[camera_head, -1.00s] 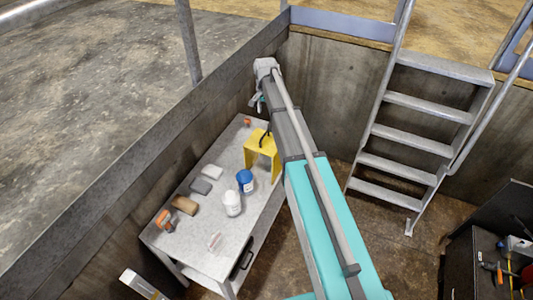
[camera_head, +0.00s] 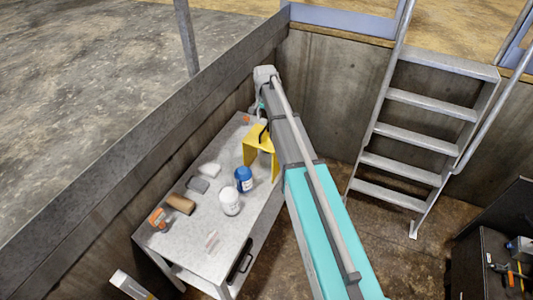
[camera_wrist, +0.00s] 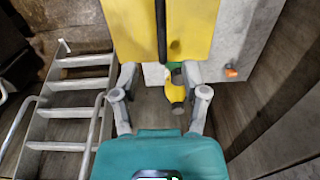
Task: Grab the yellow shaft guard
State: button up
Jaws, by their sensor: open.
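The yellow shaft guard (camera_head: 262,138) stands on the grey table, a bent yellow plate with a black handle on its top. In the wrist view the guard (camera_wrist: 198,28) fills the top middle, with the black handle (camera_wrist: 161,30) running down its centre. My gripper (camera_wrist: 160,75) is open, its two fingers spread to either side of the guard's near edge. I cannot tell whether they touch it. In the head view my arm hides most of the gripper and part of the guard.
The grey table (camera_head: 210,245) also holds a blue container (camera_head: 244,179), a white jar (camera_head: 230,201), a brown block (camera_head: 181,204) and small items. A concrete wall runs along its left side. A metal ladder (camera_head: 415,142) stands to the right.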

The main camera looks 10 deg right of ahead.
aim_at(264, 129)
jog(key=shift+f+b, duration=0.55)
jog(key=shift+f, duration=0.3)
jog(key=f+b, duration=0.3)
jog(key=shift+s+a+f, duration=0.15)
jog(key=shift+s+a, duration=0.05)
jog(key=shift+a, duration=0.05)
jog(key=shift+f+b, duration=0.95)
jog(key=shift+b, duration=0.15)
grip_shut()
